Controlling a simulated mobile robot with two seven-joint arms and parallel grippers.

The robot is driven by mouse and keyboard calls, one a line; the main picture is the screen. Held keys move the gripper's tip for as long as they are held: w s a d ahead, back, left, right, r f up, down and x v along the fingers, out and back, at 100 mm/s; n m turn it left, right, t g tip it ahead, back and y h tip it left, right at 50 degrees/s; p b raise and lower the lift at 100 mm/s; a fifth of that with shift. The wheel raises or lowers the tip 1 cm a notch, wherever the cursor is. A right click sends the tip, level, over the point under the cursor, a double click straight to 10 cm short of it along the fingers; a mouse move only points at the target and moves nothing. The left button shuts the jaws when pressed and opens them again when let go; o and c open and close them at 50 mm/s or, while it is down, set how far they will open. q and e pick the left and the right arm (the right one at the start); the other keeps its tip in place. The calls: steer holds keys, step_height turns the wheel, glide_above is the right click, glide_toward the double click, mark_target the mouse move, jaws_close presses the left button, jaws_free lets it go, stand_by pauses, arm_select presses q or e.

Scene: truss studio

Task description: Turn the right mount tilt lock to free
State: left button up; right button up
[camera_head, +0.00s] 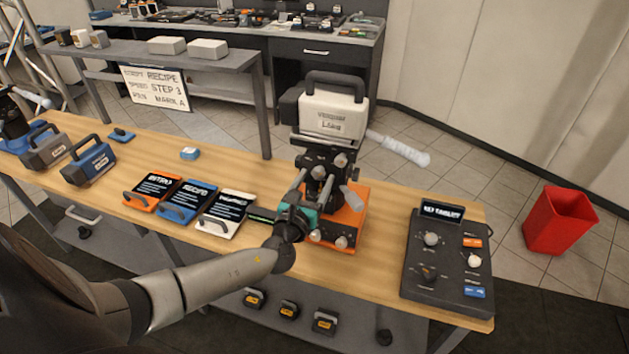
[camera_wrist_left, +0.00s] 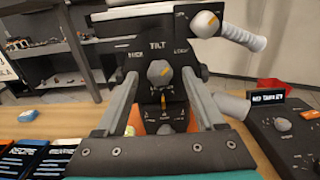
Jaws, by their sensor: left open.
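The right mount (camera_head: 318,160) stands on an orange base (camera_head: 350,222) and carries a white boxy unit (camera_head: 333,110). In the left wrist view its black panel is marked TILT, with a grey tilt lock knob (camera_wrist_left: 159,72) between labels on either side; the right one seems to read LOCK. The knob's pale orange mark slants up to the right. My left gripper (camera_head: 313,186) is in front of the panel, open, its two fingers either side of the knob in the left wrist view (camera_wrist_left: 160,82). I cannot tell whether they touch it. My right gripper is out of view.
A white handle (camera_head: 400,149) sticks out right of the mount. A control box (camera_head: 445,262) stands at the table's right end. Three labelled cards (camera_head: 190,200) lie left of the mount. A red bin (camera_head: 558,221) is on the floor at right.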

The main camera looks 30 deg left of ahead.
arm_select(q)
jaws_close()
stand_by(0.5)
steer(key=shift+n, duration=0.3)
steer(key=n+b, duration=0.3)
steer(key=n, duration=0.1)
steer(key=shift+f+b, duration=0.15)
steer(key=shift+b, duration=0.15)
steer(key=n+b, duration=0.2)
steer(key=n, duration=0.2)
steer(key=shift+n+b, duration=0.3)
steer(key=shift+n, duration=0.1)
steer(key=n+b, duration=0.1)
steer(key=n, duration=0.3)
steer(key=shift+n+b, duration=0.3)
steer(key=shift+r+n, duration=0.2)
steer(key=shift+n, duration=1.8)
